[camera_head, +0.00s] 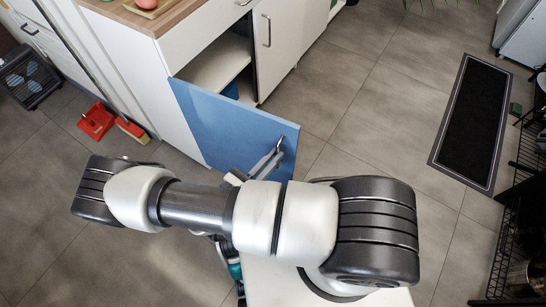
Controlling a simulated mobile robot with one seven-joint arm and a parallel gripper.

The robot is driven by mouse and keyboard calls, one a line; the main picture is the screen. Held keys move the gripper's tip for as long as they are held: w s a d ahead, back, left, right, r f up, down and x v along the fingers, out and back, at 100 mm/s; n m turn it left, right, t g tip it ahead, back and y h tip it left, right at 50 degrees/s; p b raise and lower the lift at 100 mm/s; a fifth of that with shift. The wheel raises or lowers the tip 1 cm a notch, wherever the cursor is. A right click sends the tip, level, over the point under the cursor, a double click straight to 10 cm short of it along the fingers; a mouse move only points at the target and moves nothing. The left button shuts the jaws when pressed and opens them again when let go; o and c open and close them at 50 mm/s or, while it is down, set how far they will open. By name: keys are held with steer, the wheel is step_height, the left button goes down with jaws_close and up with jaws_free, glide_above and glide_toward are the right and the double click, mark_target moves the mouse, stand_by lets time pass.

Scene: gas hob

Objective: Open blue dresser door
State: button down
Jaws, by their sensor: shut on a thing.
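The blue dresser door (225,130) stands swung well out from the white dresser (150,80), and the open compartment (222,66) with its white shelf shows behind it. The door's metal handle (268,158) is near its free upper right corner. My gripper (262,170) is at this handle and appears shut on it. My arm's links cover the lower part of the door and most of the gripper, so the fingertips are only partly seen.
A red dustpan (97,120) and a brush lie on the floor left of the dresser. A black rack (28,76) stands at the far left. A dark mat (472,122) lies at right. The tiled floor between door and mat is clear.

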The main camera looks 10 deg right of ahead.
steer(key=shift+w+a+r, duration=0.15)
steer(key=shift+w+a, duration=0.3)
steer(key=shift+a, duration=0.1)
steer(key=c, duration=1.9)
jaws_free()
steer(key=shift+o, duration=0.2)
steer(key=shift+d, duration=0.1)
steer(key=shift+s+d, duration=0.15)
steer(key=shift+s, duration=0.05)
steer(key=v, duration=1.7)
steer(key=shift+s+p, duration=0.25)
steer(key=shift+p, duration=0.2)
